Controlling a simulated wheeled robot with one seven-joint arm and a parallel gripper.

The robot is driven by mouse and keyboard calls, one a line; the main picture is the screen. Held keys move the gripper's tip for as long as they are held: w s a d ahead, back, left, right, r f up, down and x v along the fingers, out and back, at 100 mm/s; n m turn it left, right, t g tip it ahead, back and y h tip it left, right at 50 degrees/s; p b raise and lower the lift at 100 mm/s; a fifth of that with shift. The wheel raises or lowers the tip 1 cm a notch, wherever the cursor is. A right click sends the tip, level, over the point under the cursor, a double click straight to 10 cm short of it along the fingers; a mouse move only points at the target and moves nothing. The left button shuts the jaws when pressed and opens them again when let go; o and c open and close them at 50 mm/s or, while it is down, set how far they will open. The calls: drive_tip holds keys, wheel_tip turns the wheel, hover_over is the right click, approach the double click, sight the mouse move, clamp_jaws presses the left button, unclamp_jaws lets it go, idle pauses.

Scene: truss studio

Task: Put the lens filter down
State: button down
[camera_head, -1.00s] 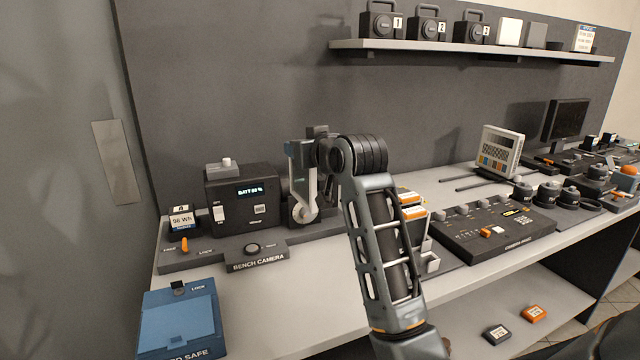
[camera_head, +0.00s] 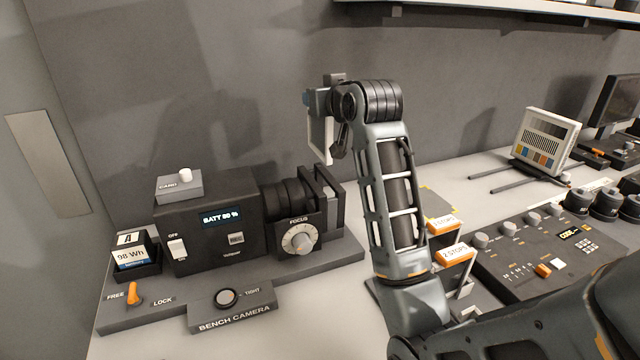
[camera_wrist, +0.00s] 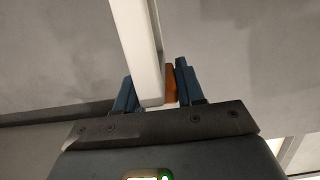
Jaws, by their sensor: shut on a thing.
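The lens filter shows in the head view as a pale, thin-framed piece (camera_head: 319,142), upright in front of the grey wall, to the right of and above the camera's front end. My gripper (camera_wrist: 155,92) is shut on it. In the wrist view the filter is a white bar (camera_wrist: 137,40) with an orange tab (camera_wrist: 170,84) between the blue fingers. In the head view my wrist partly hides the grip. Two orange-tabbed pieces marked "2 STOPS" (camera_head: 455,254) stand in a holder on the bench, partly behind my forearm.
The bench camera (camera_head: 215,230) stands at left with its focus knob (camera_head: 298,240) and dark front frames (camera_head: 325,200). A control panel (camera_head: 535,255) and a tilted white-framed device (camera_head: 545,140) are at right. A shelf (camera_head: 480,8) runs along the top. Some bench behind my arm is bare.

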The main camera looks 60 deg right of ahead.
sight(318, 148)
wheel_tip(318, 148, down, 12)
drive_tip(key=shift+s+r, duration=0.1)
drive_tip(key=shift+r, duration=0.1)
drive_tip(key=shift+f+b, duration=2)
drive_tip(key=shift+f, duration=0.2)
drive_tip(key=shift+f, duration=0.15)
drive_tip(key=c, duration=0.7)
unclamp_jaws()
drive_tip(key=b+v, duration=0.1)
drive_tip(key=v, duration=1.1)
drive_tip(key=shift+r, duration=0.25)
